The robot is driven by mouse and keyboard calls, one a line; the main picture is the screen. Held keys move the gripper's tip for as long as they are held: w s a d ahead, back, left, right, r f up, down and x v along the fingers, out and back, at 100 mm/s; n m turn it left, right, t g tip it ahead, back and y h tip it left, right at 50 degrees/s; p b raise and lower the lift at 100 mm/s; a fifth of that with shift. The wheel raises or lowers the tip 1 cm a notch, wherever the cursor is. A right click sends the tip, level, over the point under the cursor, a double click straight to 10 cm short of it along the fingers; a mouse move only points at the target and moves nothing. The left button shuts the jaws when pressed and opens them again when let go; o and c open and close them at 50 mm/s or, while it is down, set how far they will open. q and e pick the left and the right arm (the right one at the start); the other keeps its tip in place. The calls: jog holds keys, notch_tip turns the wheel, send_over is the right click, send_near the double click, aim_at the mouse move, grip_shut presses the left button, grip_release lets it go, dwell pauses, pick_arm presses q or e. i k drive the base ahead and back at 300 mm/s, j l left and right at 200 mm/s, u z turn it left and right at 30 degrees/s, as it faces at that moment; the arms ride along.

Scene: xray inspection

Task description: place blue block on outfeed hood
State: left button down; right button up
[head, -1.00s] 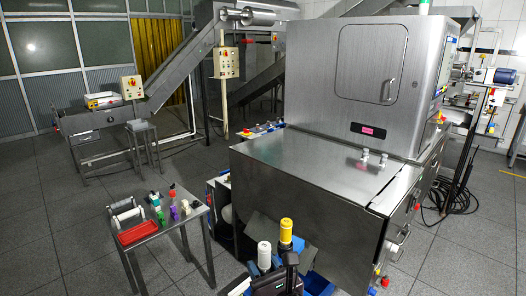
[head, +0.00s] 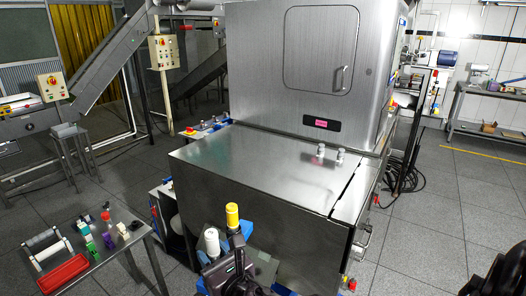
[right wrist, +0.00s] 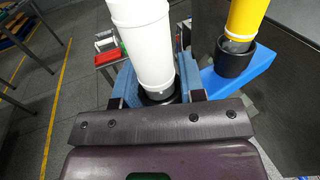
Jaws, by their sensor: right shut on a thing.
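A blue block (head: 247,228) shows beside my right gripper (head: 232,262), low in the middle of the head view. In the right wrist view the bright blue block (right wrist: 242,75) carries a yellow cylinder (right wrist: 248,18) in a black socket. A white cylinder (right wrist: 143,45) in a black ring stands between the fingers of my right gripper (right wrist: 157,90). The gripper is shut on the block; the grip itself is partly hidden. The outfeed hood, a flat steel top (head: 265,165), lies beyond the gripper. My left gripper is out of view.
The hood's front and left are clear. A small table with a red tray (head: 62,274) and several small items stands at lower left.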

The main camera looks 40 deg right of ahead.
aim_at(282, 159)
jog(key=i+l, duration=0.85)
jog(key=l+u, duration=0.05)
